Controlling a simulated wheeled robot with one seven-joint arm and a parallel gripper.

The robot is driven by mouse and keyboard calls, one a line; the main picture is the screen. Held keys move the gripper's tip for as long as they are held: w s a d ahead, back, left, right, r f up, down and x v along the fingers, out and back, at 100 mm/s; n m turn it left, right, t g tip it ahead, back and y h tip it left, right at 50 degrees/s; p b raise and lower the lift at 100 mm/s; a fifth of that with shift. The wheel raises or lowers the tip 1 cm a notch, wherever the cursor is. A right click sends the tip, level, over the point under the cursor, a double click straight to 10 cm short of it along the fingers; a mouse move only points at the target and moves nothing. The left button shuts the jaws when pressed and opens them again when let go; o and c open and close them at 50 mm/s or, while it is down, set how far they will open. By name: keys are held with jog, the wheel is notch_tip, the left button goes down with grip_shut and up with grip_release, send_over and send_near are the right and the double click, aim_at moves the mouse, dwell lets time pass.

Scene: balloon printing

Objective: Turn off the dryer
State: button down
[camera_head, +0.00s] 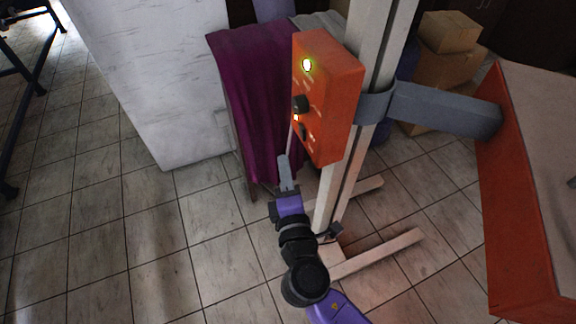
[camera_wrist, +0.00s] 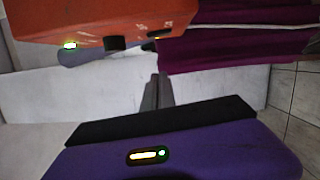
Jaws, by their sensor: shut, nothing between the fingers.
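The dryer's orange control box (camera_head: 335,97) is fixed to an upright beige post. Its front panel has a lit yellow-green lamp (camera_head: 307,65) near the top, a black knob (camera_head: 301,103) at mid-height, a small light below that and a dark switch (camera_head: 303,131) lower down. My gripper (camera_head: 284,160) is shut and empty, just left of and below the box, pointing up. In the wrist view the shut fingers (camera_wrist: 156,92) are below the orange box (camera_wrist: 60,20), with the lamp and knob above left and a dark switch above. I cannot see contact.
A purple cloth (camera_head: 255,100) hangs close behind and left of my gripper. A white wall or pillar (camera_head: 150,70) stands further left. The post (camera_head: 372,60) has feet on the tiled floor. A grey duct (camera_head: 440,108) joins a large orange machine (camera_head: 520,200) at right. Cardboard boxes (camera_head: 448,33) are behind.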

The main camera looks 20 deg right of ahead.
aim_at(301, 132)
jog(key=w+d+p, duration=0.2)
jog(key=w+d, duration=0.3)
jog(key=w, duration=0.1)
jog(key=shift+w+d+r, duration=0.2)
jog(key=shift+d+r, duration=0.1)
jog(key=shift+d, duration=0.05)
jog(key=shift+d+r, duration=0.15)
jog(key=shift+d, duration=0.15)
jog(key=shift+a, duration=0.1)
